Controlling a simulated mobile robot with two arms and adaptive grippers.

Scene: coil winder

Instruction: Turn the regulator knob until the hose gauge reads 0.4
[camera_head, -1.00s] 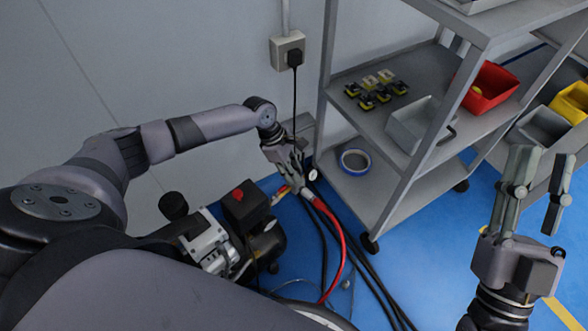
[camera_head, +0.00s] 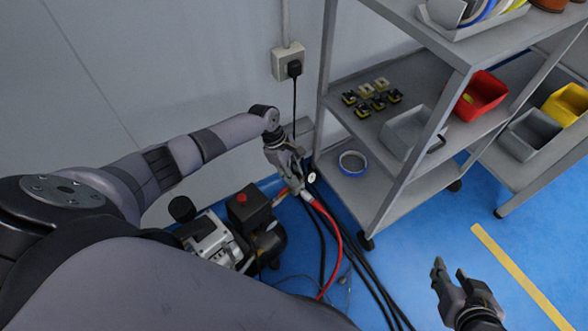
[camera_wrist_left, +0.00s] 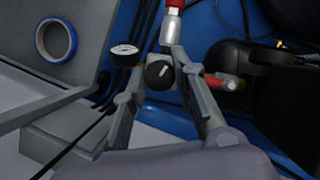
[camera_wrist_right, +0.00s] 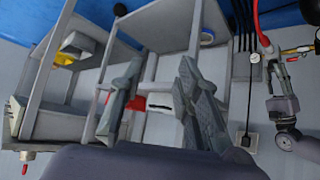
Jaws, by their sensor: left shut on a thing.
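The black regulator knob (camera_wrist_left: 159,73) with a pale mark shows in the left wrist view, between the fingers of my left gripper (camera_wrist_left: 157,76). My left gripper also shows at the hose fitting in the head view (camera_head: 294,187), shut on the knob, which it hides there. The round white-faced gauge (camera_wrist_left: 124,50) sits just left of the knob and also shows in the head view (camera_head: 312,177); its reading is too small to tell. The red hose (camera_head: 335,235) runs from the fitting. My right gripper (camera_head: 450,268) is open and empty, away at the lower right.
The compressor (camera_head: 240,230) stands on the blue floor near my left arm. A grey shelf rack (camera_head: 385,220) holds bins and a blue tape roll (camera_head: 352,162) close to the gauge. Black cables (camera_head: 365,275) trail beside the hose. Floor right of the rack is clear.

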